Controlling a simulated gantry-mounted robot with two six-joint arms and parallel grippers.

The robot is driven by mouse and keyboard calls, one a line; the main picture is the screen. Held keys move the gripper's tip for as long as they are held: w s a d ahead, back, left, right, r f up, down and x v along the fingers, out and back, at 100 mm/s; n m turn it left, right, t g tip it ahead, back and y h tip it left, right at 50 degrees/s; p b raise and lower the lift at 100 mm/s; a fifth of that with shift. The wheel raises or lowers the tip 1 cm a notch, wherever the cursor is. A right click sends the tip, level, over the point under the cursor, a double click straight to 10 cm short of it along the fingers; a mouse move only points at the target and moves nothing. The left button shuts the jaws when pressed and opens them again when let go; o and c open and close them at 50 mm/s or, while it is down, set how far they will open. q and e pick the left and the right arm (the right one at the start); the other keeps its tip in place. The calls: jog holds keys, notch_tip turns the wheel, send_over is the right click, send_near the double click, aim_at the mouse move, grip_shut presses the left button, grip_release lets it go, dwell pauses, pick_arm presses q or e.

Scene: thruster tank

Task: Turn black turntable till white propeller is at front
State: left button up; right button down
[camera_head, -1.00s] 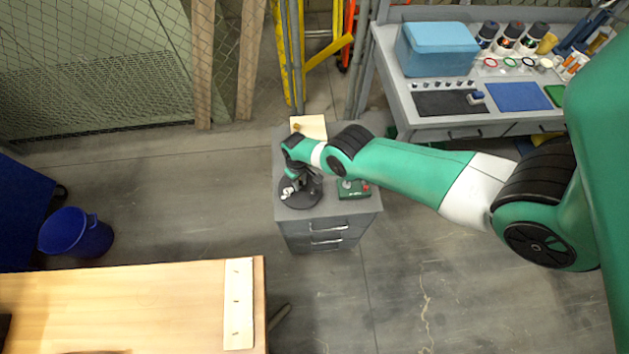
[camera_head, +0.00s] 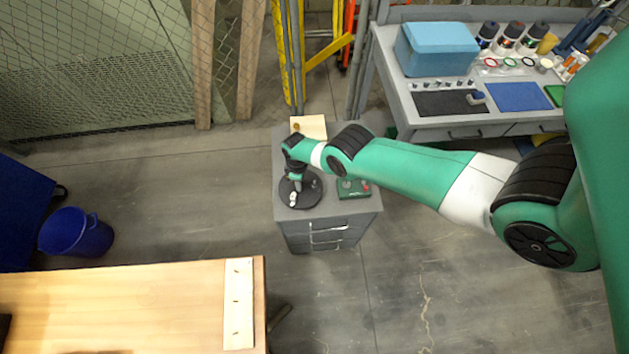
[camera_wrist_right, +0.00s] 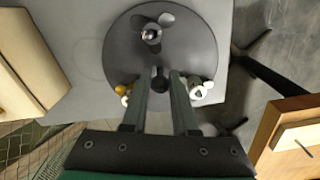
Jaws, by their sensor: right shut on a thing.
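The black turntable (camera_head: 312,194) lies on top of the grey drawer cabinet; it shows from above in the right wrist view (camera_wrist_right: 160,28). A white propeller (camera_wrist_right: 197,89) sits near its rim at the right in the wrist view. In the head view the white propeller (camera_head: 293,200) is on the front-left part of the turntable. A dark grey propeller (camera_wrist_right: 152,33) and a gold one (camera_wrist_right: 124,90), partly hidden by a finger, also stand on it. My right gripper (camera_wrist_right: 160,78) is shut on the dark post in the turntable's middle. My left gripper is not in view.
A green box (camera_head: 353,189) stands right of the turntable on the cabinet (camera_head: 330,213). A beige board (camera_head: 312,126) is behind it. A wooden table (camera_head: 130,300) is at the lower left, and a grey workbench (camera_head: 400,105) at the upper right. The floor between is mostly clear.

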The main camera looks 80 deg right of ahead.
jog(key=c, duration=0.8)
grip_release()
jog(key=shift+o, duration=0.2)
notch_tip(320, 180, up, 9)
jog(key=p, duration=0.9)
jog(key=shift+r, duration=0.1)
